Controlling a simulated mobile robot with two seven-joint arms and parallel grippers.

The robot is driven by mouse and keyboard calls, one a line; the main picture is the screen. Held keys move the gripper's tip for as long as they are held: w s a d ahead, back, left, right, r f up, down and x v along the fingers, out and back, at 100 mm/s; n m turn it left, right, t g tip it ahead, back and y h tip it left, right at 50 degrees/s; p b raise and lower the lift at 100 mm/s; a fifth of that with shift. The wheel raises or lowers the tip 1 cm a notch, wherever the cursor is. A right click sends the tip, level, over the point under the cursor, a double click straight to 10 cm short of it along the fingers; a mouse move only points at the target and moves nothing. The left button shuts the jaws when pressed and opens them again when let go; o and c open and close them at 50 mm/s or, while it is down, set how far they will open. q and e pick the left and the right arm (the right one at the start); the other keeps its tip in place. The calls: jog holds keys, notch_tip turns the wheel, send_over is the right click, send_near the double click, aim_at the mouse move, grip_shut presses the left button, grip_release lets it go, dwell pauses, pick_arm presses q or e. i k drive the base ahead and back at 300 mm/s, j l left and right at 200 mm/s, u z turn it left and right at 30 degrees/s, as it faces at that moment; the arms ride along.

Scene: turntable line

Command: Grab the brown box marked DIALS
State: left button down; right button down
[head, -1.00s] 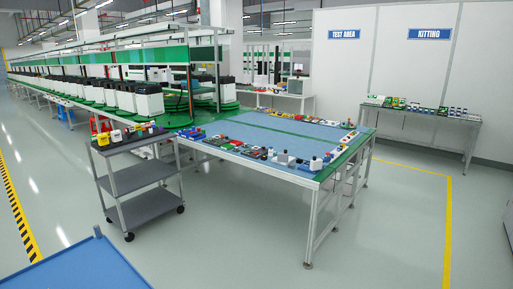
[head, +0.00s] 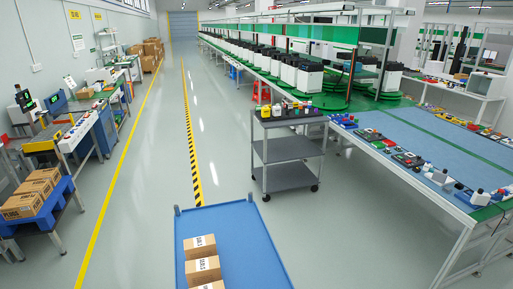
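Brown boxes with white labels stand in a row on a blue tray (head: 255,262) at the bottom centre: a far box (head: 193,254), a middle box (head: 192,280) and a near box cut off by the lower edge. Brown boxes (head: 36,187) also stand on a blue stand (head: 50,208) at the left edge, with dark print on their fronts. The print is too small to read surely, so I cannot tell which box is marked DIALS. Neither of my grippers is in view.
A grey cart (head: 285,150) with small coloured items stands beyond the tray. A long blue-topped table (head: 430,140) fills the right. Workbenches (head: 85,125) line the left wall, with stacked cartons (head: 150,50) farther back. The aisle floor (head: 150,190) is clear.

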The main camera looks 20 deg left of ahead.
aim_at(204, 245)
jog(key=u, duration=1.2)
